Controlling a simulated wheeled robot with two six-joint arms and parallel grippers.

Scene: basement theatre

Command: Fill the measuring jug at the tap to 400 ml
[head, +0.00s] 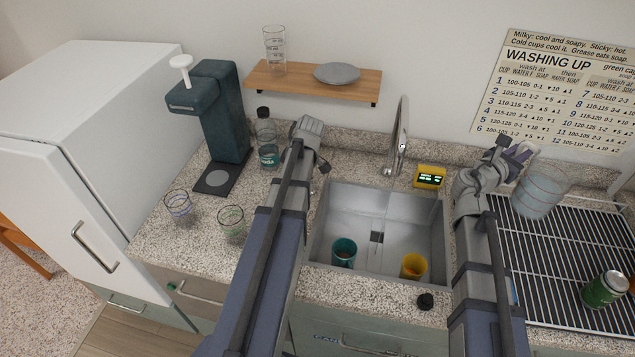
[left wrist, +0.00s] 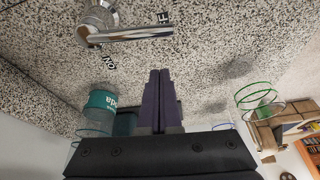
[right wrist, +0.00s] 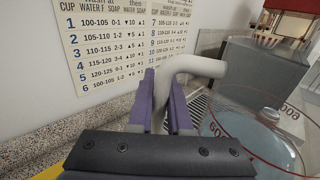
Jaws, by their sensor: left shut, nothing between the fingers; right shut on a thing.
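The clear measuring jug (head: 538,194) with red markings is above the drying rack at the right, with bluish water in it; I cannot read its level. My right gripper (head: 522,153) is shut on its pale handle (right wrist: 195,66); the jug body (right wrist: 262,140) also shows in the right wrist view. The tap spout (head: 401,140) stands behind the sink, with no stream visible. My left gripper (head: 323,166) is shut and empty over the counter left of the sink. In the left wrist view, the tap lever (left wrist: 130,36) lies beyond its fingers, its tip beside the OFF label.
The sink (head: 340,215) holds a teal cup (head: 343,254) and an orange cup (head: 413,267). A yellow display box (head: 430,177) stands behind it. A bottle (head: 267,148), two glasses (head: 178,206) and a dispenser (head: 215,110) are left. A green can (head: 604,289) is on the rack (head: 560,270).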

